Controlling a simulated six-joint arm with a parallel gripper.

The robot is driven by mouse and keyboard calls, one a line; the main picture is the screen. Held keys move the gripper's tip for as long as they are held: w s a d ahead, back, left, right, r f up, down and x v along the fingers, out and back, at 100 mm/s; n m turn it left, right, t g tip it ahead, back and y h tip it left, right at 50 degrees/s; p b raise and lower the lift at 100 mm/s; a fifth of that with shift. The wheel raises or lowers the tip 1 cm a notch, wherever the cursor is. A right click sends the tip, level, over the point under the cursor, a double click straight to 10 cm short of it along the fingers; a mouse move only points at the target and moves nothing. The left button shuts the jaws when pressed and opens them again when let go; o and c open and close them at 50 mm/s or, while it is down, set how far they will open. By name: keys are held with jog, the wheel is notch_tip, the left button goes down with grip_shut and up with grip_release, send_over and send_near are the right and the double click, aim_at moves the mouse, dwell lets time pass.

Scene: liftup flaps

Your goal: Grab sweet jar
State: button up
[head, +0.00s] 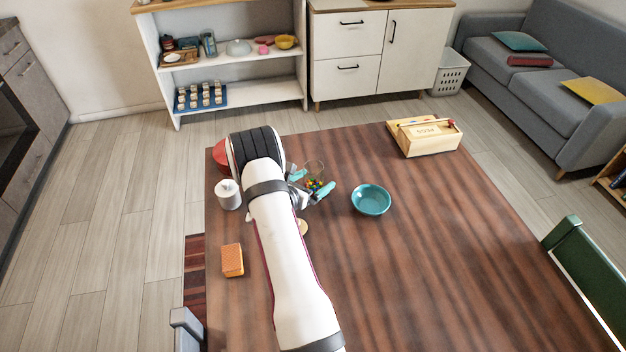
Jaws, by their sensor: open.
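The sweet jar (316,176) is a small clear glass jar with colourful sweets in it. It is on the wooden table, left of the teal bowl. My gripper (311,182) is open at the jar, with one teal fingertip at its left and the other at its lower right. The jar shows between the fingertips from this angle. I cannot tell whether either finger touches it. My arm and wrist hide part of the table to the left of the jar.
A teal bowl (371,200) stands close right of the jar. A white lidded pot (228,195), a partly hidden red object (220,153) and an orange sponge-like block (232,260) are left of my arm. A wooden box (424,138) is at the back. The table's right side is clear.

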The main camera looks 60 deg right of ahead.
jog(key=x, duration=0.3)
jog(key=shift+w+d+f, duration=0.1)
jog(key=shift+d+f, duration=0.1)
jog(key=shift+f, duration=0.05)
jog(key=c, duration=1.5)
